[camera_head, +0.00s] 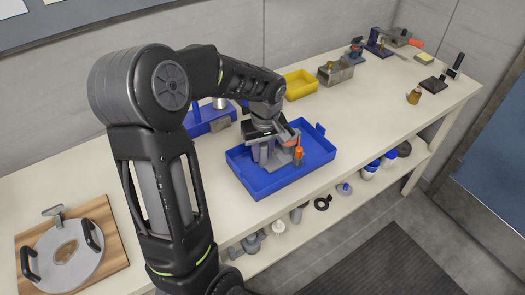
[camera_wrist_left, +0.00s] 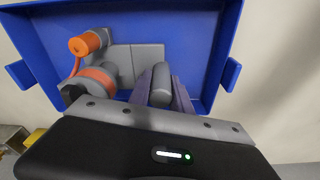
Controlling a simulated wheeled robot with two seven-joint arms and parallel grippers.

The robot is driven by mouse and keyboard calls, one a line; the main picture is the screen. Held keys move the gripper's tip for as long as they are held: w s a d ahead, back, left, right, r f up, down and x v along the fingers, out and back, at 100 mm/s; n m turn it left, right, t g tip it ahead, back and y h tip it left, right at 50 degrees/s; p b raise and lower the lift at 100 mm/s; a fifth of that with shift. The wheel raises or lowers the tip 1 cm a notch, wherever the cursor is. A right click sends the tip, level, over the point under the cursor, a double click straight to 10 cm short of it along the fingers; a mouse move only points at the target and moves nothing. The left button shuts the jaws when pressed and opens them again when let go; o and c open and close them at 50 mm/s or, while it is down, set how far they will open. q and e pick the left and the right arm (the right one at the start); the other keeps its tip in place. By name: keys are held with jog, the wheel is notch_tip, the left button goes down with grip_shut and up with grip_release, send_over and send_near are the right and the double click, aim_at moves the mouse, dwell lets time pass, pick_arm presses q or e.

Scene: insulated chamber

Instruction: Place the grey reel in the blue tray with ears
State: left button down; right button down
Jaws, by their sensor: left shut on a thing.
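The blue tray with ears (camera_head: 262,189) lies on the bench, and its inside and both ears show in the left wrist view (camera_wrist_left: 200,25). My left gripper (camera_head: 266,155) is over the tray, pointing down into it. In the left wrist view its fingers (camera_wrist_left: 162,88) are shut on the grey reel (camera_wrist_left: 161,82), a rounded grey piece that shows partly. The reel is within the tray's outline; I cannot tell whether it touches the floor. In the head view the gripper mostly hides it. My right gripper is not in view.
An orange-topped grey device (camera_wrist_left: 92,78) and grey blocks (camera_wrist_left: 135,62) share the tray. A yellow tray (camera_head: 300,84), a metal box (camera_head: 336,73) and a blue stand (camera_head: 206,123) are behind. A round plate on a board (camera_head: 110,262) is left.

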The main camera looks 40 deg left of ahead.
pick_arm(q)
jog(key=c, duration=1.2)
grip_release()
jog(key=shift+r, duration=0.1)
jog(key=r, duration=0.4)
jog(key=d+r, duration=0.1)
jog(key=r, duration=0.7)
jog(key=shift+s+d, duration=0.15)
jog(key=shift+s, duration=0.25)
jog(key=shift+f, duration=0.1)
